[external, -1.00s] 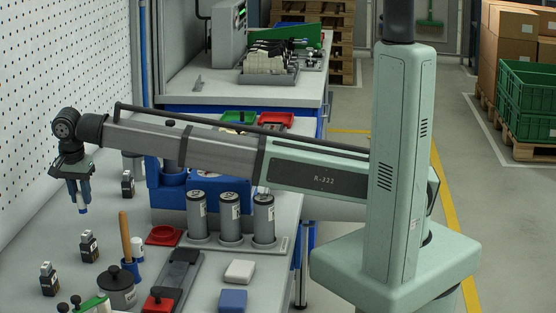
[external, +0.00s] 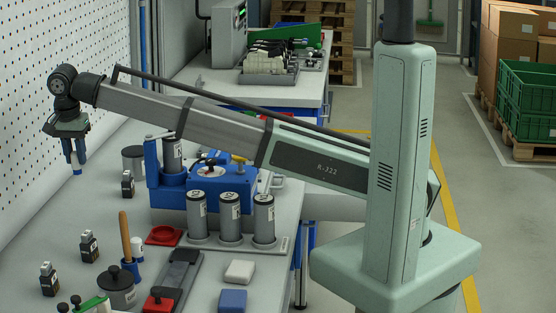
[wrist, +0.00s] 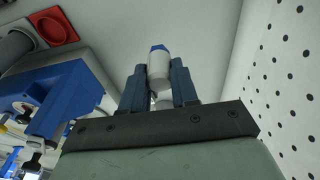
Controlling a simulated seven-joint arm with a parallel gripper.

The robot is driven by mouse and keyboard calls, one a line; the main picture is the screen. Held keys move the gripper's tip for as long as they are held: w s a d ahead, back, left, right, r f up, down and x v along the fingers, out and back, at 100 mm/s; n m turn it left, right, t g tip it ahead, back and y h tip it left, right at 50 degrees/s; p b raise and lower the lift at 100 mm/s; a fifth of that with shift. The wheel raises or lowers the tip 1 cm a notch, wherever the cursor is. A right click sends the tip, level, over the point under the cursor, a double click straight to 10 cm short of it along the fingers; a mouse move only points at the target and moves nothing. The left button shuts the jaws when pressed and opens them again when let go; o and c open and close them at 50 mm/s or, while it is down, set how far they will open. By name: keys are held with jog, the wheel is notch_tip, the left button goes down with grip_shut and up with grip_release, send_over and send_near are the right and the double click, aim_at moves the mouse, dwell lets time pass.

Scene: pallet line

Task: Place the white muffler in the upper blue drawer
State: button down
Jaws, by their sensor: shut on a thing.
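The white muffler (wrist: 159,72) is a small white cylinder with a blue end, seen between the two blue fingers of my gripper (wrist: 158,88) in the wrist view. In the external view my gripper (external: 75,158) hangs fingers down at the far left, by the perforated wall, above the bench. The muffler is clear of the bench top. I cannot make out the upper blue drawer in either view; only blue parts of the bench frame (external: 309,240) show at its right side.
A blue fixture (external: 225,190) stands mid-bench, with several grey cylinders (external: 230,215) in a rack before it. The perforated wall (external: 60,30) is close on the left.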

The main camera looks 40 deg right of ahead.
jog(key=w+d+n, duration=0.1)
jog(key=w+d, duration=0.6)
jog(key=d, duration=0.4)
jog(key=w+d+n, duration=0.1)
jog(key=w+d, duration=0.7)
jog(key=d, duration=0.4)
jog(key=w+d+n, duration=0.1)
jog(key=w+d, duration=0.2)
jog(key=d, duration=0.8)
jog(key=w+d+n, duration=0.1)
jog(key=w+d, duration=0.2)
jog(key=d, duration=0.9)
jog(key=n+y, duration=0.1)
jog(key=n, duration=0.4)
send_over(328, 192)
jog(key=shift+t, duration=0.3)
jog(key=shift+s+a+f, duration=0.1)
jog(key=shift+s+f, duration=0.05)
jog(key=shift+f, duration=5.7)
jog(key=shift+s+f, duration=0.2)
jog(key=shift+f, duration=5.7)
jog(key=shift+s+a+f, duration=0.1)
jog(key=shift+s+f, duration=0.05)
jog(key=shift+f, duration=5.7)
jog(key=shift+f, duration=0.15)
